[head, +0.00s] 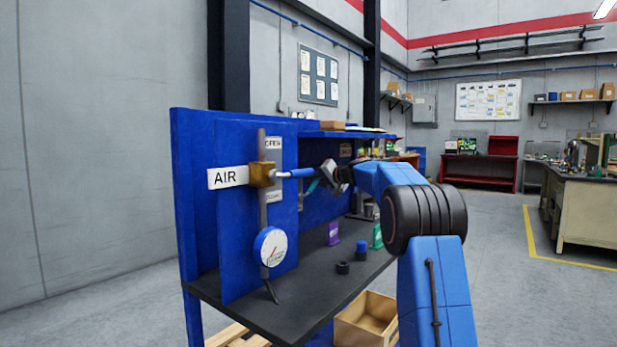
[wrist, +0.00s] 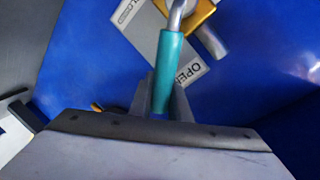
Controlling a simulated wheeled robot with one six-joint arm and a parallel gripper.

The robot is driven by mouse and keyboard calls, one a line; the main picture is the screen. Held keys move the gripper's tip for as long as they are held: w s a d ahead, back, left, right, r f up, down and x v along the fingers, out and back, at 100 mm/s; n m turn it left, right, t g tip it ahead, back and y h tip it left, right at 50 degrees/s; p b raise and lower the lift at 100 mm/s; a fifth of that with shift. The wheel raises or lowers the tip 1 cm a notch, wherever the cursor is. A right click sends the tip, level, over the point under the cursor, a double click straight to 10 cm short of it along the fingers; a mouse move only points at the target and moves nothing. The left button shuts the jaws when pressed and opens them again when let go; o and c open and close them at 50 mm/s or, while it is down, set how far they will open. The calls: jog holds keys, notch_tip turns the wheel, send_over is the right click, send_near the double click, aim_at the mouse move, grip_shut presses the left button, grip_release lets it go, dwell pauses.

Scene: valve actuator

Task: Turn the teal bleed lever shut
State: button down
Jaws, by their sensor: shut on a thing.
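The teal bleed lever (wrist: 168,68) runs down the middle of the wrist view. Its upper end joins a metal stem at a brass valve body (wrist: 203,14). My gripper (wrist: 160,98) is shut on the lever's lower part, with grey fingers on either side of it. A white plate reading OPEN (wrist: 190,72) lies behind the lever, and another label (wrist: 129,12) shows at the top. In the head view a small bit of the teal lever (head: 312,186) shows beside my gripper (head: 331,177); my gripper hides the rest.
A blue-handled brass valve (head: 262,174) labelled AIR (head: 227,177) sits left of my gripper. A pressure gauge (head: 270,246) hangs below it. The dark bench top (head: 285,300) holds a purple box (head: 333,233), a blue-capped item (head: 361,250) and a black ring (head: 342,267). A shelf (head: 335,134) lies above.

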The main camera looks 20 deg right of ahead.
jog(key=f+m, duration=0.1)
jog(key=d+f+m, duration=0.1)
jog(key=f+m, duration=0.1)
jog(key=shift+w+d+f+g+y, duration=0.1)
jog(key=shift+w+d+g+y, duration=0.05)
jog(key=shift+w+g+y, duration=0.25)
jog(key=shift+f+m+g+y, duration=0.3)
jog(key=shift+f+m+y, duration=0.2)
jog(key=shift+f+m, duration=1.1)
jog(key=shift+f, duration=0.2)
jog(key=c, duration=1.7)
grip_release()
jog(key=shift+d, duration=0.1)
jog(key=shift+o, duration=0.2)
jog(key=shift+s+r, duration=0.1)
jog(key=v, duration=1.7)
jog(key=shift+d, duration=0.15)
